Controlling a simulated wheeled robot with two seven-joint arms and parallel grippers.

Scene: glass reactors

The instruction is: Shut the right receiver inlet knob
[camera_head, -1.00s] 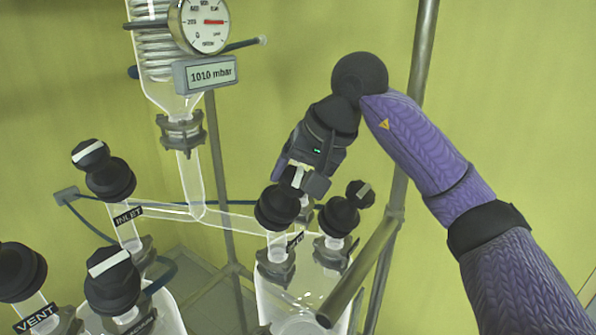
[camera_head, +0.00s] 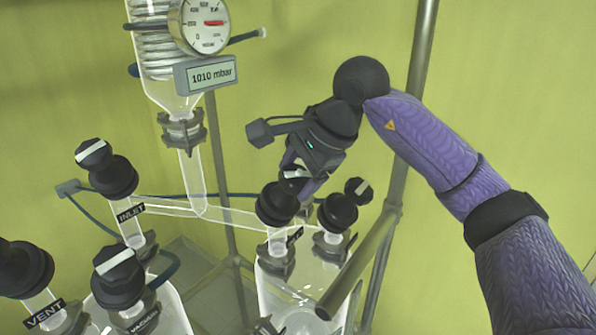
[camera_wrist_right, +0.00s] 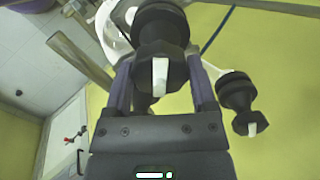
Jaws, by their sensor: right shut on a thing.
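My right gripper (camera_head: 294,172) reaches down from the upper right onto a black knob at the top left of the right glass receiver (camera_head: 285,295). The knob's black body (camera_head: 276,204) shows, while its cap is largely covered by the fingers. In the right wrist view the knob's cap (camera_wrist_right: 160,65) sits between the two fingers of the gripper (camera_wrist_right: 160,90), which is shut on it. A white bar on the cap runs up and down in that view. A label below the knob is mostly hidden. My left gripper is not in view.
A second black knob (camera_head: 338,212) stands close to the right of the gripped one. A metal rail (camera_head: 360,268) passes to its right. The left receiver has several knobs, one labelled INLET (camera_head: 131,212). A gauge (camera_head: 204,24) and a 1010 mbar display (camera_head: 207,74) hang above.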

